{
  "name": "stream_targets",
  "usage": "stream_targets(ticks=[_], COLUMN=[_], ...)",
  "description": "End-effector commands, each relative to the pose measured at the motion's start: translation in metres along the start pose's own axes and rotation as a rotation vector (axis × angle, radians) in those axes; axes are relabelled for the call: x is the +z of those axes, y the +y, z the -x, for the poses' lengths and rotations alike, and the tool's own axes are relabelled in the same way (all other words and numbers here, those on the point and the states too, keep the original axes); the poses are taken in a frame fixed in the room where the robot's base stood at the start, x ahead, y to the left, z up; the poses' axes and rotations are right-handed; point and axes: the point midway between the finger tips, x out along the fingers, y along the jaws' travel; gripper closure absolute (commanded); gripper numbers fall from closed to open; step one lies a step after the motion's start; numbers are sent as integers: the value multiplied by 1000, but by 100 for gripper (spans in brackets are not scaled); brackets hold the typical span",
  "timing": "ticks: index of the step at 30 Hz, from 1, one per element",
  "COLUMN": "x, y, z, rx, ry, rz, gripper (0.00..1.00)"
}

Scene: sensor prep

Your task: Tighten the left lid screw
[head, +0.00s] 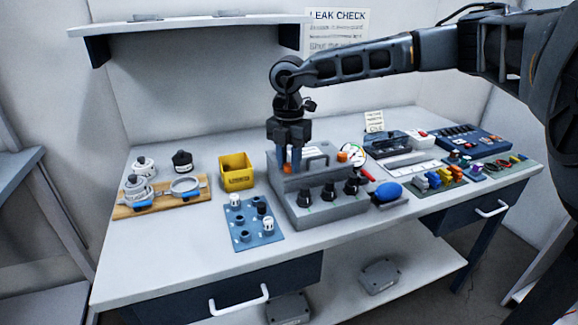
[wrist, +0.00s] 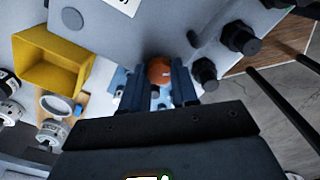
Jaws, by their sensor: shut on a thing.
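The grey box (head: 335,208) stands in the middle of the bench with a lid and a handle on top. The left lid screw has an orange head (wrist: 159,70), seen between my fingers in the wrist view; a bit of it shows in the head view (head: 288,169). My gripper (head: 289,162) points down over the lid's left end and is shut on this screw. Its dark fingers (wrist: 158,84) sit on both sides of the head. A second orange screw (head: 342,157) is at the lid's right end. How deep the left screw sits is hidden.
Black knobs (head: 329,191) line the box's front. A yellow bin (head: 236,172) and a blue peg plate (head: 256,231) stand left of it. A wooden board (head: 128,211) with round parts lies farther left. A blue oval thing (head: 388,191) lies close on the right.

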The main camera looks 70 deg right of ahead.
Motion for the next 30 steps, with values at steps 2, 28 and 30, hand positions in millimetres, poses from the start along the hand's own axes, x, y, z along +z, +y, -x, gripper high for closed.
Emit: stream_targets(ticks=[2,28,30], x=[1,1,1], y=[1,0,0], z=[-2,-1,0], rx=[3,2,2], ry=[-4,-1,-1], rz=[-73,-711,-730], gripper=[100,100,100])
